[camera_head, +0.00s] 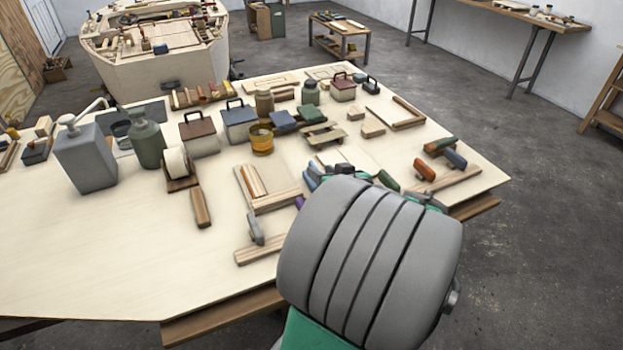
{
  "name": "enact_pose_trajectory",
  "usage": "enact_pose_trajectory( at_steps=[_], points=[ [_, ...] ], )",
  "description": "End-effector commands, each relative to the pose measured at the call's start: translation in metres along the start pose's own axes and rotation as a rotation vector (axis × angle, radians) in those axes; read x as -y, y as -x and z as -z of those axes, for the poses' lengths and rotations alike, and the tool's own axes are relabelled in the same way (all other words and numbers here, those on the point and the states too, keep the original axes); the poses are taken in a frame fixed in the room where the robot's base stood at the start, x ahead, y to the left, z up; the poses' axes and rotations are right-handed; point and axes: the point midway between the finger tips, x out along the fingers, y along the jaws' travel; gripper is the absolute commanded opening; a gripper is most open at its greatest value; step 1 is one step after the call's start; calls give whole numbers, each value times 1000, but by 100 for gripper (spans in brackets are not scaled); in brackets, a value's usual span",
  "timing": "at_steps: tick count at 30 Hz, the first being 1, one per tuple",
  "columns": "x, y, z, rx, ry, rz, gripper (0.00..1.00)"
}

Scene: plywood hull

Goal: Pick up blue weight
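Two things on the plywood table could be the blue weight. One is a blue block-like box (238,121) with a dark handle on top, standing upright left of the middle. The other is a small blue pad-like piece (283,122) to its right, beside a green one (311,116). I cannot tell for sure which is the weight. My grey and green arm fills the lower right in front of the table.
A brown-lidded box (198,135) stands just left of the blue box, and an amber tin (261,141) in front. Grey (88,158) and green (147,143) pump bottles stand further left. Clamped wood strips lie near the arm. The table's front left (100,255) is bare.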

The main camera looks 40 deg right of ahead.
Motion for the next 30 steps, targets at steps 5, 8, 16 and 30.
enact_pose_trajectory(
  at_steps=[5,8,16,30],
  points=[
    [-1,-32,-2,4,-1,5,36],
    [-1,-37,-3,4,0,2,36],
    [-1,-37,-3,3,1,2,28],
    [0,-38,-3,4,1,4,0]
  ],
)
